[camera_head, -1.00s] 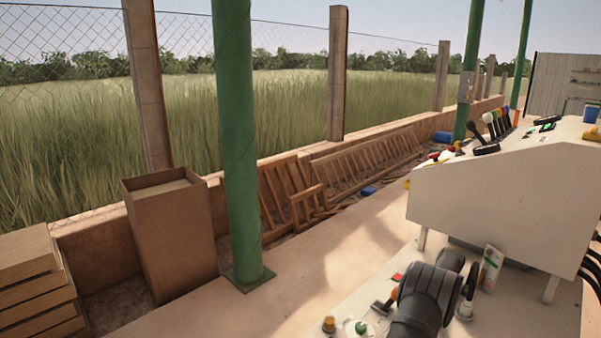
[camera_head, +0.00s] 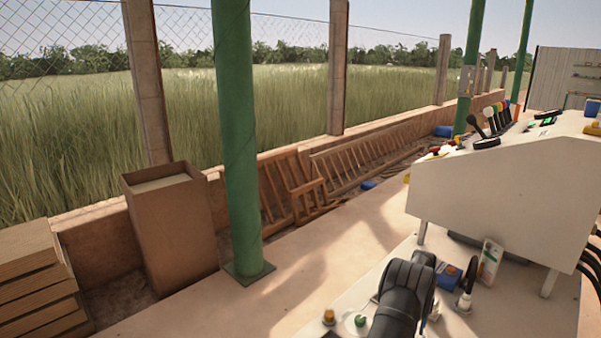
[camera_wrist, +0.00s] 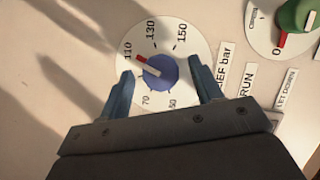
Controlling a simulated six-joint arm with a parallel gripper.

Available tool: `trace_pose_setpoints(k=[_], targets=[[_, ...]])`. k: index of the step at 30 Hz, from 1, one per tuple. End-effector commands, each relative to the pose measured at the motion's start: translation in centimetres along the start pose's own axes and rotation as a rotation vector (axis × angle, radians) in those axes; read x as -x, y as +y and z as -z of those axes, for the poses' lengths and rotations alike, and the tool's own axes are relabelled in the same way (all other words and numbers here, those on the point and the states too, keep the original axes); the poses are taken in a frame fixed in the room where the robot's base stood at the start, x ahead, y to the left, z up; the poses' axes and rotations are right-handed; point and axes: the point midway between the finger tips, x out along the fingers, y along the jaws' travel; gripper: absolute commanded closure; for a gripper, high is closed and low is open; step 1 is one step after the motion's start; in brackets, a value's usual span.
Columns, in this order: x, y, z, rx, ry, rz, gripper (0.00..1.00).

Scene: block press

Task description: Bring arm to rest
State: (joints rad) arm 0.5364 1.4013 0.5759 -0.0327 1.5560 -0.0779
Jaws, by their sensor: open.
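My gripper (camera_wrist: 160,67) is open in the wrist view, with one blue-grey finger on each side of a blue knob (camera_wrist: 163,73). Clear gaps show between the fingers and the knob; I cannot tell how far above it they are. The knob's red-and-white pointer is near 110 on a white dial (camera_wrist: 153,28). In the head view my dark arm reaches over the lower white panel (camera_head: 340,300), and the fingers are hidden there.
A green knob (camera_wrist: 297,14) points at 0 on another dial. The white console (camera_head: 500,190) rises behind, with a row of levers (camera_head: 497,118). A green post (camera_head: 235,140) stands left.

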Motion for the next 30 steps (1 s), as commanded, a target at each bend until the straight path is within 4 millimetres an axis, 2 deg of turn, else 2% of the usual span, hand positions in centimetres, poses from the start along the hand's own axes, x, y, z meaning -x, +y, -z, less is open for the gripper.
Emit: trace_pose_setpoints(k=[16,21,30], targets=[[0.02,-0.39,-0.11,0.484,0.000,-0.200,0.41],[-0.05,-0.38,-0.13,0.561,0.000,-0.232,0.41],[-0.03,-0.39,-0.11,0.586,0.000,-0.242,0.41]])
